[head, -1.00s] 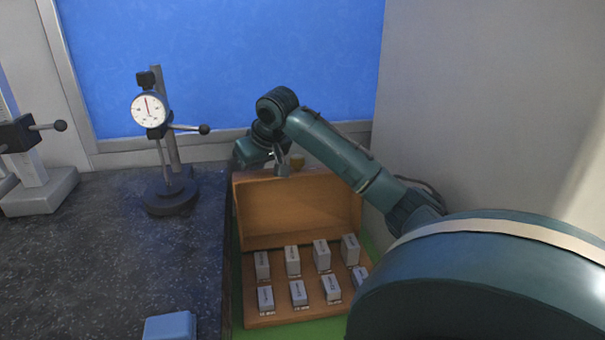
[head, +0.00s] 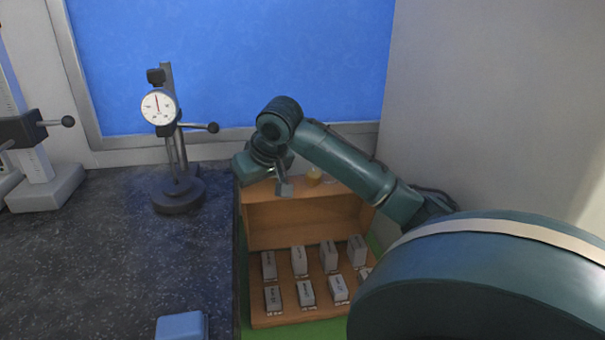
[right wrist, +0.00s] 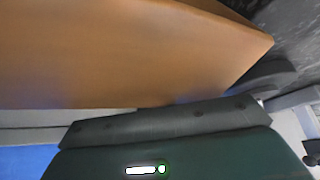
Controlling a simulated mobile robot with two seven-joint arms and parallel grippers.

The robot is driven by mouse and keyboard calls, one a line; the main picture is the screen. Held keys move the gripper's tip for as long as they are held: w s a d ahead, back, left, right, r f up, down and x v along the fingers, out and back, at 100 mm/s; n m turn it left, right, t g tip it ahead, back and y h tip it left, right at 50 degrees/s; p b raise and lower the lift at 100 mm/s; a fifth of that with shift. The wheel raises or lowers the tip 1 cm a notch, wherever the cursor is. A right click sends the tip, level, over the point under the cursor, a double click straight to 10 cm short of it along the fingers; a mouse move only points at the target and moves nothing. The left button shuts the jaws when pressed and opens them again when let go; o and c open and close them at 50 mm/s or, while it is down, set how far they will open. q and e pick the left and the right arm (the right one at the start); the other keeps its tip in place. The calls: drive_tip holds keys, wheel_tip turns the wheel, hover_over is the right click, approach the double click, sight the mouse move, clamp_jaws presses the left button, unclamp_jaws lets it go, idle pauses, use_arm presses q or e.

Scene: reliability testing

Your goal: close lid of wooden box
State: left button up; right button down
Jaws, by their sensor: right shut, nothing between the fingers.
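The wooden box (head: 284,320) sits low in the middle of the head view, with its lid (head: 300,228) raised along the back edge. The lid's inner face and a lighter strip along its upper edge show. My right gripper (head: 284,188) is shut and empty at the lid's upper edge, left of a small brass-coloured piece (head: 313,174). I cannot tell whether it touches the lid. In the right wrist view a large brown wooden surface, likely the lid (right wrist: 130,50), fills the upper part close to the gripper. My left gripper is out of view.
Several labelled grey blocks (head: 298,261) stand in the box. My right arm hides its right front corner. A dial gauge on a stand (head: 178,195) and a blue block (head: 181,326) are on the dark speckled surface (head: 90,260) at left. A grey wall (head: 480,110) rises at right.

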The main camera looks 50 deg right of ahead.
sight(258, 184)
drive_tip(key=shift+s+a+f+g, duration=0.15)
drive_tip(key=shift+s+a+f, duration=0.1)
drive_tip(key=shift+s+a, duration=0.25)
drive_tip(key=shift+s+a+f+g, duration=0.15)
drive_tip(key=shift+s+a+f, duration=0.1)
drive_tip(key=shift+s+a, duration=0.15)
drive_tip(key=p+v, duration=0.2)
drive_tip(key=v, duration=0.1)
drive_tip(key=shift+s+a, duration=0.15)
drive_tip(key=r, duration=0.4)
drive_tip(key=s+r, duration=0.1)
drive_tip(key=r, duration=0.1)
drive_tip(key=shift+s+a+r, duration=0.1)
drive_tip(key=shift+r, duration=0.1)
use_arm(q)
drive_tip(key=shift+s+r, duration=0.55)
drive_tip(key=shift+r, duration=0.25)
use_arm(e)
drive_tip(key=shift+s+r, duration=0.1)
drive_tip(key=shift+r, duration=0.25)
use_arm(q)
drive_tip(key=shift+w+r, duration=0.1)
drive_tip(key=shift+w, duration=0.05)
